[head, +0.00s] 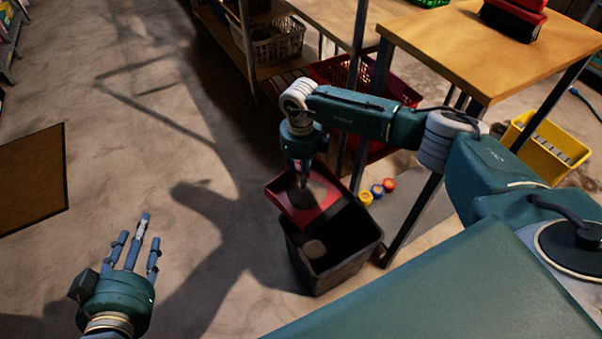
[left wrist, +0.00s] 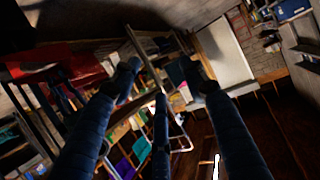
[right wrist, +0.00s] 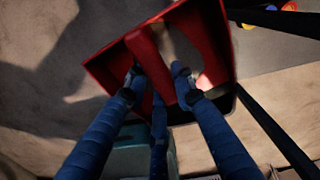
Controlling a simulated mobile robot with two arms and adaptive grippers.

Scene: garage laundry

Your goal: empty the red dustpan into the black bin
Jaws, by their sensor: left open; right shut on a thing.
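The red dustpan (head: 320,212) is over the far part of the black bin (head: 345,272) in the head view, tilted. My right gripper (head: 303,180) is shut on the dustpan's handle from above; in the right wrist view the fingers (right wrist: 157,88) close around the red handle of the dustpan (right wrist: 100,66). The bin stands on the floor, partly covered by the dustpan. My left gripper (head: 134,240) is open and empty above the floor at the left.
A wooden table (head: 440,40) with dark legs stands behind the bin. Red, yellow and blue round items (head: 377,190) lie beside the bin. A red basket (head: 335,72) and a yellow crate (head: 548,150) stand further back. A brown board (head: 32,180) is at the left. Floor between is clear.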

